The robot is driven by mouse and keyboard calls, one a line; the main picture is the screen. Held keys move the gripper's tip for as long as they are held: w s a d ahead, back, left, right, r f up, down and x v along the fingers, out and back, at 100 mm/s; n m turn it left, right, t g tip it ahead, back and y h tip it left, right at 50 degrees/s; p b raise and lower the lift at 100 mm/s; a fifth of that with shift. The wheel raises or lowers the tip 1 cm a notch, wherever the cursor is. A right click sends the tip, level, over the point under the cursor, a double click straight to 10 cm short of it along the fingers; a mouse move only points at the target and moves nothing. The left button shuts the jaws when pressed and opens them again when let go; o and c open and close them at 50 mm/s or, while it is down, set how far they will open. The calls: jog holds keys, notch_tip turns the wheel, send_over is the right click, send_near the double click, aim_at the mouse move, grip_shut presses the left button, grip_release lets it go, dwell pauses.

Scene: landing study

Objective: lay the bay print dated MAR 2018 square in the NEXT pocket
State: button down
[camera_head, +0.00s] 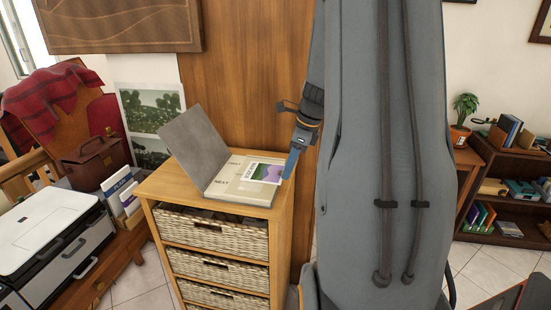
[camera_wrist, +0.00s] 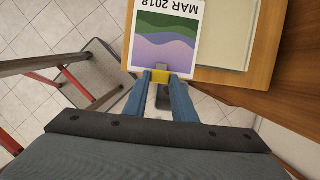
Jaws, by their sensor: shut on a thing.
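The print (camera_wrist: 165,38) dated MAR 2018 has green and purple wavy bands and a white border. In the wrist view my gripper (camera_wrist: 163,76) is shut on its near edge, with a yellow piece between the blue fingers. In the head view the print (camera_head: 268,172) lies over the right part of the open album (camera_head: 228,188), and my gripper (camera_head: 289,170) is at its right end. The word NEXT shows on the album page left of the print. Whether the print touches the page cannot be told. The pocket's outline is mostly hidden or too small to make out.
The album's grey cover (camera_head: 196,143) stands raised at the left. The album rests on a wooden cabinet (camera_head: 157,187) with wicker drawers. A white printer (camera_head: 45,230) stands at the left. A wooden panel (camera_head: 245,75) rises behind the cabinet.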

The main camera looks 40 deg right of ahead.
jog(key=shift+w+f, duration=0.15)
jog(key=shift+w, duration=0.3)
notch_tip(320, 180, down, 4)
jog(key=b, duration=0.4)
jog(key=shift+f, duration=0.15)
jog(key=shift+f+b, duration=0.2)
jog(key=shift+b, duration=0.2)
jog(key=shift+f, duration=0.1)
jog(key=shift+f, duration=0.5)
jog(key=c, duration=1.2)
grip_release()
jog(key=shift+o, duration=0.2)
jog(key=shift+r, duration=0.1)
